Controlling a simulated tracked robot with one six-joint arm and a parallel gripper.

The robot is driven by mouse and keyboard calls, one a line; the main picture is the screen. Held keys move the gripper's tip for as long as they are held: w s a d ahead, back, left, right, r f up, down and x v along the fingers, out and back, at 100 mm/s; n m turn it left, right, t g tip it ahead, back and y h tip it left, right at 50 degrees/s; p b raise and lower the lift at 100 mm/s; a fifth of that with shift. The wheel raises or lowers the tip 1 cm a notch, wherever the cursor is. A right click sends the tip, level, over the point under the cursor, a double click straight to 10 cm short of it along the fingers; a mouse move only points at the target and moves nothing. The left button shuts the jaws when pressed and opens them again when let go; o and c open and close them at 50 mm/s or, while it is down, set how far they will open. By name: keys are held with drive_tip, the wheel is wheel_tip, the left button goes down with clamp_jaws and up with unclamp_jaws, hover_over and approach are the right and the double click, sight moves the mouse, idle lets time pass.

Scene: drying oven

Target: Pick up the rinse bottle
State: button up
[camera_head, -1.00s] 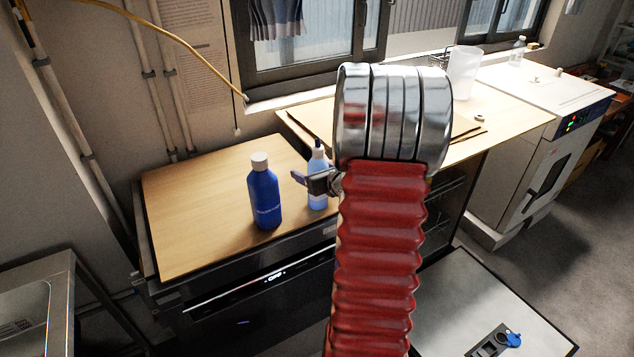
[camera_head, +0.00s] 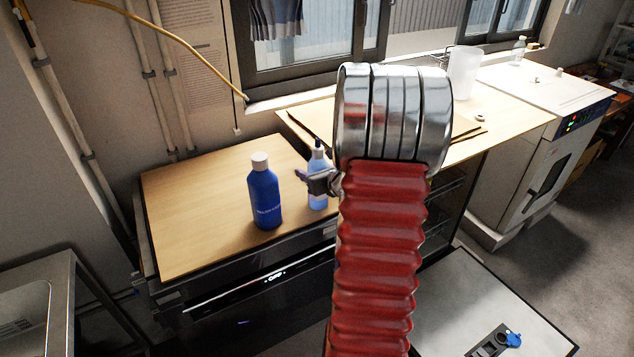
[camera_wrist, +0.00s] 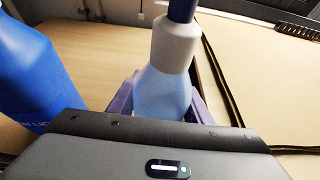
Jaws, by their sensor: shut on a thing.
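The rinse bottle (camera_head: 317,193) is pale blue with a white collar and a dark blue nozzle. It stands upright on the wooden top, just right of a darker blue bottle. My gripper (camera_head: 317,182) is shut on its body. In the wrist view the rinse bottle (camera_wrist: 163,92) stands between the purple finger pads of my gripper (camera_wrist: 157,100). Its lower part is hidden behind the gripper housing.
A dark blue bottle (camera_head: 264,196) with a white cap stands close on the left, also in the wrist view (camera_wrist: 28,75). The wooden top (camera_head: 195,215) is clear further left. A translucent beaker (camera_head: 464,72) and a white oven (camera_head: 540,165) are at the right.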

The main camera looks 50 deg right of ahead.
drive_tip(key=shift+c, duration=1.4)
drive_tip(key=shift+r, duration=0.1)
wheel_tip(320, 180, up, 10)
drive_tip(key=shift+s, duration=0.1)
